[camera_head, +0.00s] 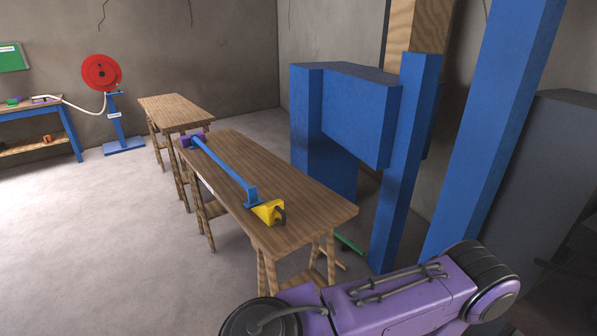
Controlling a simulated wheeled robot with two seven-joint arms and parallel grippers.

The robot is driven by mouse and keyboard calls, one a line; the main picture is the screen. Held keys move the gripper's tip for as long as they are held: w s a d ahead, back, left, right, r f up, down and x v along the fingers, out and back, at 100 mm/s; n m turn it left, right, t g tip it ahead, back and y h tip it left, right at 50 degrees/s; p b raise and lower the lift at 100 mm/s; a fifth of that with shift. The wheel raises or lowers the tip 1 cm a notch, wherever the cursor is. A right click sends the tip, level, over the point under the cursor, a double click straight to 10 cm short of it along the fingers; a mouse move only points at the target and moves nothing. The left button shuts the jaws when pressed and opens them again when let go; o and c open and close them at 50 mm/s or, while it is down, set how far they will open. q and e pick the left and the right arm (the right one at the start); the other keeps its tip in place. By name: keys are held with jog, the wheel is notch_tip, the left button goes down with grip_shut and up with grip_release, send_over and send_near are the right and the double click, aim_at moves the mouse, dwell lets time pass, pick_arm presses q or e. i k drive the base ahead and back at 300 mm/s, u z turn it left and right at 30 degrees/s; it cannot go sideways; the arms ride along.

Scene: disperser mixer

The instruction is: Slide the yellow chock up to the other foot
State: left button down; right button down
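The yellow chock (266,211) rests on the near part of a long wooden table, with a dark part on its right side. A long blue bar (222,164) lies along the table, and its near end has an upright blue foot (251,196). The yellow chock is right beside this foot; I cannot tell whether they touch. A purple block (193,140) is at the bar's far end and partly hides the foot there. Neither of my grippers is in view; only a purple arm link of mine shows at the bottom.
The wooden table (310,207) is bare around the bar. A smaller wooden table (175,109) stands behind it. Blue upright posts (405,165) and a blue box-shaped body (355,110) stand close on the right. A red reel (101,72) on a blue stand is far left. Open floor lies left.

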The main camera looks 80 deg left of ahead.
aim_at(271, 211)
jog(key=u, duration=0.65)
jog(key=i, duration=0.8)
jog(key=u, duration=0.95)
